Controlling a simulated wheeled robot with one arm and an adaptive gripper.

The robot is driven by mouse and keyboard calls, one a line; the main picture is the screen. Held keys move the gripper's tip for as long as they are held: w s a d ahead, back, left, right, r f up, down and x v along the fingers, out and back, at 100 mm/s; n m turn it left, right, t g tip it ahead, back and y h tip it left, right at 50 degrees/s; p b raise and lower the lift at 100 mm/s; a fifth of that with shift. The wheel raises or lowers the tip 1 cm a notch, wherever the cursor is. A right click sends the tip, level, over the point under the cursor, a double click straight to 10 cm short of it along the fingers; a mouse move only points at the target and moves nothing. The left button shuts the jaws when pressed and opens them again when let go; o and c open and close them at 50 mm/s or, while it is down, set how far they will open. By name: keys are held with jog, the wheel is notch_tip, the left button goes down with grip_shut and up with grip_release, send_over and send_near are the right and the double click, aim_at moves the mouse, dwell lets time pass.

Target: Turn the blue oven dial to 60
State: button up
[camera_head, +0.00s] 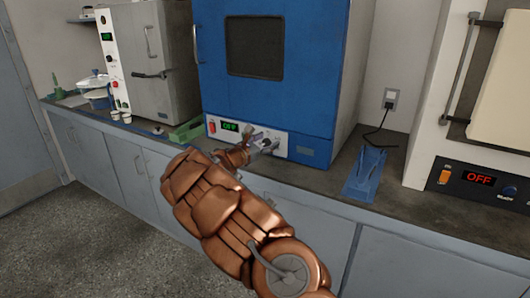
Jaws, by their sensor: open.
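The blue oven (218,80) stands on the counter in the middle of the head view. Its white control panel (279,152) runs along the bottom front, with a red switch (212,125) and a green display (230,126) that reads OFF. My copper-coloured arm reaches up from the lower right to this panel. My gripper (264,143) is open at the panel, at the place of the dial. The dial is mostly hidden by the gripper, and I cannot tell whether the fingers touch it.
A grey-white oven (175,95) stands left, with a green tray (187,132) beside it. A blue rack (364,172) sits on the counter to the right. A furnace with a red OFF display (479,179) is at far right. Cupboards (315,232) are below the counter.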

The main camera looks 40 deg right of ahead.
aim_at(265, 144)
jog(key=w+f+n+t, duration=0.1)
jog(key=w+f, duration=0.1)
jog(key=w+f+n+t, duration=0.1)
jog(key=w+f, duration=0.1)
jog(key=w+f+n+b, duration=0.1)
jog(key=w+f, duration=0.1)
jog(key=f, duration=0.1)
jog(key=shift+n+t, duration=0.4)
jog(key=shift+w, duration=0.1)
jog(key=shift+p+x, duration=0.3)
jog(key=shift+x, duration=3.45)
jog(key=shift+w, duration=0.1)
jog(key=c, duration=1.1)
jog(key=shift+f, duration=0.1)
jog(key=shift+c, duration=0.2)
jog(key=shift+b, duration=0.35)
